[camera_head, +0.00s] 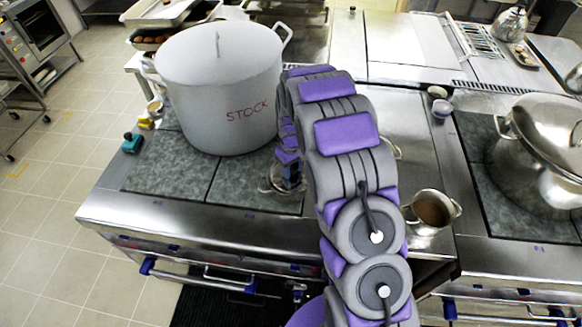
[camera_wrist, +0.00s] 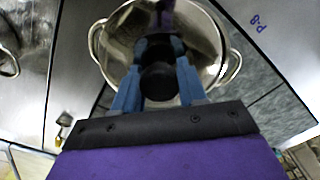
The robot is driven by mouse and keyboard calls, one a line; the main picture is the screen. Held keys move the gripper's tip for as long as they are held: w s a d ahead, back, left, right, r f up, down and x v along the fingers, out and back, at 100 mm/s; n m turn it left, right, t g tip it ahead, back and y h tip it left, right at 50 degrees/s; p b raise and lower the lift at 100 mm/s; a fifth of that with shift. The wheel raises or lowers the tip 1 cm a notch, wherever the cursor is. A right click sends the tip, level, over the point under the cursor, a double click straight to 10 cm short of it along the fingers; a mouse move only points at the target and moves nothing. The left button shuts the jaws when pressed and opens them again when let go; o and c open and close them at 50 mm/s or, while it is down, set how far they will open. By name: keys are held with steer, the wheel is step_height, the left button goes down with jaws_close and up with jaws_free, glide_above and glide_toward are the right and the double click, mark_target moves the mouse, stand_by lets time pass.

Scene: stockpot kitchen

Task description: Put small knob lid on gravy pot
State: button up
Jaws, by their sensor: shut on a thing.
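My gripper (camera_head: 288,172) is low over the front of the stove, right of the big stock pot. In the wrist view its blue fingers (camera_wrist: 158,88) are shut on a black knob (camera_wrist: 158,82). Below the knob is a round, shiny steel piece (camera_wrist: 118,42) with loop handles at both sides; I cannot tell how much of it is lid and how much pot. In the head view a small steel rim (camera_head: 268,184) shows under the gripper. A small steel pot (camera_head: 432,208) with brown liquid, likely the gravy pot, stands uncovered right of my arm.
The tall grey stock pot (camera_head: 222,92) marked STOCK stands close to the left of my gripper. A large lidded steel pot (camera_head: 545,150) is at the right. My arm hides part of the middle counter.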

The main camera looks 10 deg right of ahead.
steer(key=shift+a, duration=0.85)
steer(key=o, duration=0.7)
steer(key=shift+a, duration=0.1)
steer(key=shift+c, duration=0.2)
steer(key=o, duration=0.5)
steer(key=shift+d, duration=0.8)
steer(key=shift+a+r, duration=0.1)
steer(key=shift+a, duration=0.15)
step_height(320, 180, up, 16)
steer(key=p, duration=0.1)
steer(key=s+r+m+b, duration=0.1)
steer(key=s+r, duration=0.3)
steer(key=s, duration=0.4)
steer(key=s+m+b, duration=0.1)
steer(key=s, duration=1)
steer(key=s+a+f+m+g+b, duration=0.1)
steer(key=s+b, duration=0.1)
steer(key=s, duration=0.9)
steer(key=s+a+m+b, duration=0.1)
steer(key=s, duration=1)
steer(key=shift+f+m+g, duration=0.15)
steer(key=shift+m+g, duration=0.15)
steer(key=shift+g, duration=0.1)
